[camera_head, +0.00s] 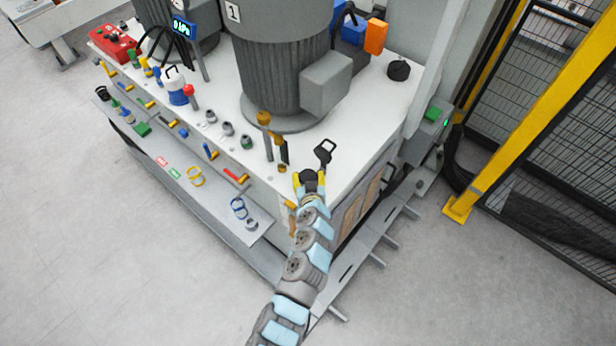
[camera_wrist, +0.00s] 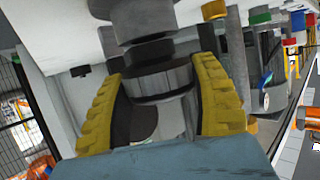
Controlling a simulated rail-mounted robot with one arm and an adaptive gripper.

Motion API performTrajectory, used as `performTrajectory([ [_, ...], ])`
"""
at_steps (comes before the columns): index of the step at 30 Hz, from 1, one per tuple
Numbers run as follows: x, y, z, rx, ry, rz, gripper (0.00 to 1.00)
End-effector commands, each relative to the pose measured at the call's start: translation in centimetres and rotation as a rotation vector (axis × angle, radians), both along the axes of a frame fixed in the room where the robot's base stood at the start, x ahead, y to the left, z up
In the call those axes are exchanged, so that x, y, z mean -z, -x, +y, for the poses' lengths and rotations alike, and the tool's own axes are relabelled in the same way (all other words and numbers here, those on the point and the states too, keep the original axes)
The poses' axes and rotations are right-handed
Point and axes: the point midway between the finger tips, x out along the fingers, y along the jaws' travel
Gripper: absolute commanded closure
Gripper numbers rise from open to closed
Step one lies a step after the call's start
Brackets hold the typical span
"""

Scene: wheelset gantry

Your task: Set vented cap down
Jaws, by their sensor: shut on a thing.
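My gripper (camera_head: 310,181) is at the front right corner of the white machine top, beside a black-handled part (camera_head: 324,151). In the wrist view, its two yellow ribbed fingers (camera_wrist: 164,98) are shut on a dark grey round, faceted cap (camera_wrist: 163,84), which I take to be the vented cap. A black section and a wider grey round part (camera_wrist: 142,18) show just beyond the cap. I cannot tell whether they touch it. Vent holes are not visible. In the head view, the held cap is largely hidden by the gripper, and its contact with the surface is unclear.
The white machine top (camera_head: 350,120) carries a large grey motor (camera_head: 275,75) and a black knobbed part (camera_head: 399,70) at the back right. Brown-topped posts (camera_head: 264,119) and small fittings (camera_head: 228,128) stand to the left. A lower shelf (camera_head: 215,205) holds coloured rings. A yellow-framed fence stands right.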

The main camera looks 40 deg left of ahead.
Motion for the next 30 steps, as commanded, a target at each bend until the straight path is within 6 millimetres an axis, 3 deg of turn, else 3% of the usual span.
performTrajectory([
  [6, 0.6, 0.0, 0.0, 0.000, 0.000, -0.001, 0.75],
  [7, 0.4, 0.0, 0.0, 0.000, 0.000, 0.000, 0.30],
  [9, 0.4, 0.0, 0.0, 0.000, 0.000, 0.000, 0.12],
  [24, -0.5, 0.0, 0.0, 0.000, 0.000, 0.001, 0.12],
  [30, -0.6, 1.2, -1.2, 0.001, 0.000, 0.000, 0.12],
])
